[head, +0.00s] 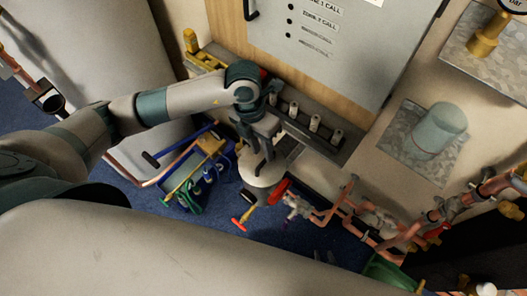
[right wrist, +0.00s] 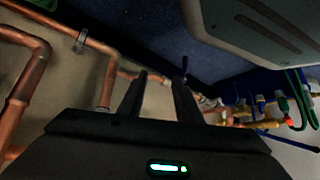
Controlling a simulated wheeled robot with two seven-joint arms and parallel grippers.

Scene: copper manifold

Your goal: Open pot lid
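A pale round lid-like disc (head: 262,172), probably the pot lid, is near the middle of the head view, below the wall cabinet. The pot under it is mostly hidden. The fingers cover the disc's centre. I cannot tell whether they touch it or hold a knob. My right gripper (right wrist: 159,80) shows only in the right wrist view. Its two dark fingers are apart with nothing visible between them.
Copper pipes (head: 345,205) with valves run along the right of the head view. A red handle (head: 279,190) is close beside the disc. A blue-framed rack of coloured tools (head: 195,172) stands left of it. A grey cabinet (head: 325,45) is above. Copper pipes (right wrist: 108,82) also flank my right gripper.

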